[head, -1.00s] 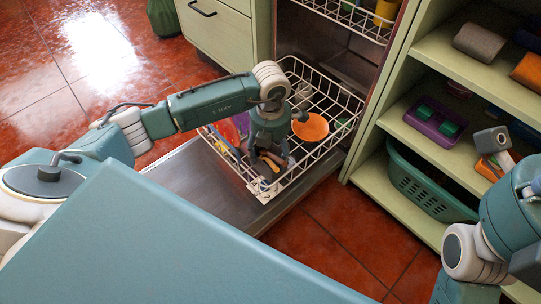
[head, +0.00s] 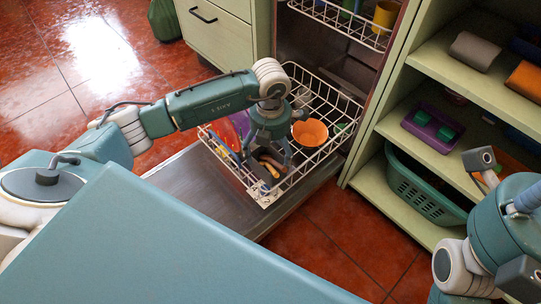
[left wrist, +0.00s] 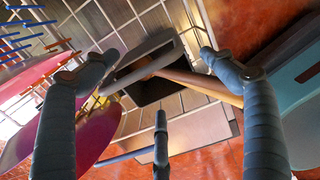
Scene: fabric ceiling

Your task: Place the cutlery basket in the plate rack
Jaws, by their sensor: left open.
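The plate rack (head: 322,157) is a white wire rack pulled out low in front of the open machine. My left gripper (head: 268,164) points down into its front part and is open. The dark grey cutlery basket (left wrist: 166,50), with a handle and pale wooden handles in it, lies between and beyond my left fingers in the left wrist view. In the head view the gripper mostly hides it. I cannot tell whether the fingers touch it.
A magenta plate (left wrist: 96,132) stands in the rack left of the gripper, an orange bowl (head: 310,132) right of it. An upper rack (head: 345,20) holds a yellow cup (head: 386,14). Shelves at right hold a green basket (head: 425,190) and a purple box (head: 432,128).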

